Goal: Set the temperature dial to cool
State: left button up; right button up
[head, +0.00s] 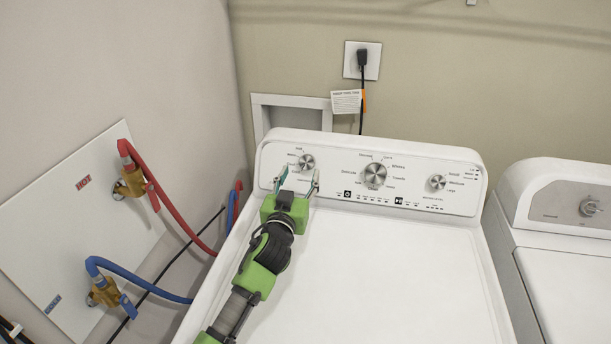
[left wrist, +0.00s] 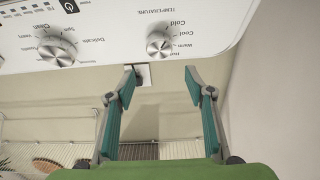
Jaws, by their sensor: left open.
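The temperature dial (head: 306,162) is the small silver knob at the left of the white washer's control panel (head: 345,196). In the left wrist view, which is upside down, the dial (left wrist: 159,45) has the word TEMPERATURE and the settings Cold, Cool and Warm printed around it. I cannot tell which setting its pointer marks. My left gripper (head: 298,177) is open and empty just in front of the panel, below the dial. In the left wrist view its fingertips (left wrist: 160,75) are spread on either side of the dial's line, apart from it. My right gripper is not in view.
A large cycle dial (head: 375,174) and a smaller dial (head: 438,182) sit further right on the panel. A second machine (head: 570,225) stands at the right. Red (head: 170,205) and blue (head: 140,280) hoses run along the left wall.

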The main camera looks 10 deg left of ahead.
aim_at(307, 163)
pick_arm(q)
jog(key=w+b, duration=0.1)
jog(key=w, duration=0.1)
jog(key=w+f+b, duration=0.1)
jog(key=w, duration=0.1)
jog(key=w+f+b, duration=0.1)
jog(key=w, duration=0.1)
jog(key=shift+w, duration=0.2)
jog(key=shift+w+r+b, duration=0.15)
jog(key=shift+w+b, duration=0.2)
jog(key=shift+w, duration=0.2)
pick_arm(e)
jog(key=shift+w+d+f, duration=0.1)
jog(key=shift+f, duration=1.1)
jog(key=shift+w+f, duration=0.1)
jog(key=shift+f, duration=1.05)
pick_arm(q)
jog(key=c, duration=1.1)
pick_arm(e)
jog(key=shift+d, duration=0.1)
